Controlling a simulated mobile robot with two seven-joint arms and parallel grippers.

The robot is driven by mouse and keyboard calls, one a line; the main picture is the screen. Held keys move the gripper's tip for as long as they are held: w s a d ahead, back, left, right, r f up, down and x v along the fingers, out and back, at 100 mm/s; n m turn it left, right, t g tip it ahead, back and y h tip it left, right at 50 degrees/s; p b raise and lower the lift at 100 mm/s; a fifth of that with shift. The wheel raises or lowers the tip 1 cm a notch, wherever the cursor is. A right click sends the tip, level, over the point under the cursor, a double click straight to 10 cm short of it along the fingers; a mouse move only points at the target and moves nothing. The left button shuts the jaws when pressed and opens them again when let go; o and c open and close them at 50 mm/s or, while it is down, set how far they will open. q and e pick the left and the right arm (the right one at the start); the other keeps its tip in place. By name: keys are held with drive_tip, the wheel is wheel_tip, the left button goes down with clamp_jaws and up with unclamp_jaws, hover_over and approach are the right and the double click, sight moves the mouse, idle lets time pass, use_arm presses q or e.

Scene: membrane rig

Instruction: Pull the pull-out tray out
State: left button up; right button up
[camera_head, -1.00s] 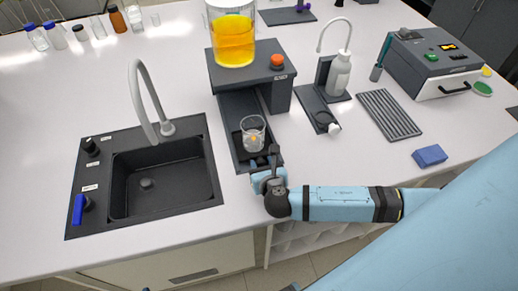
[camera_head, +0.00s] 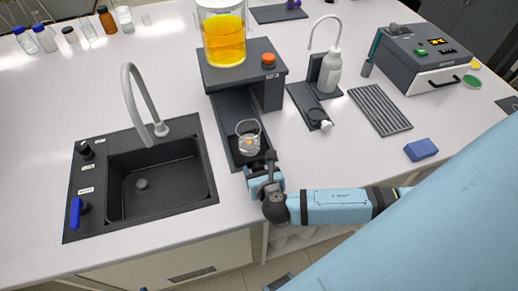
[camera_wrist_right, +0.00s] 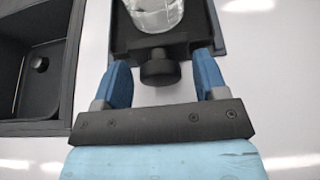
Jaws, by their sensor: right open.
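The dark pull-out tray (camera_head: 228,113) runs toward the bench's front edge from under a dark stand (camera_head: 218,78). A clear glass beaker (camera_head: 248,146) stands on its front part; it also shows in the right wrist view (camera_wrist_right: 155,12). A round black knob (camera_wrist_right: 160,72) sits on the tray's front end. My right gripper (camera_head: 262,168) is at that front end. In the right wrist view its blue fingers (camera_wrist_right: 163,80) are open, one on each side of the knob, with visible gaps. My left gripper is not in view.
A yellow-filled vessel (camera_head: 224,42) stands on the stand beside an orange button (camera_head: 268,59). The sink (camera_head: 160,180) is left of the tray. A wash bottle (camera_head: 330,70), a ribbed mat (camera_head: 380,110) and a blue block (camera_head: 421,150) are to the right.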

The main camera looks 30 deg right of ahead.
drive_tip(key=b+v, duration=0.1)
drive_tip(key=v, duration=1.1)
drive_tip(key=shift+s, duration=0.25)
drive_tip(key=shift+s+a+r, duration=0.2)
drive_tip(key=shift+s+r, duration=0.15)
drive_tip(key=shift+s, duration=0.2)
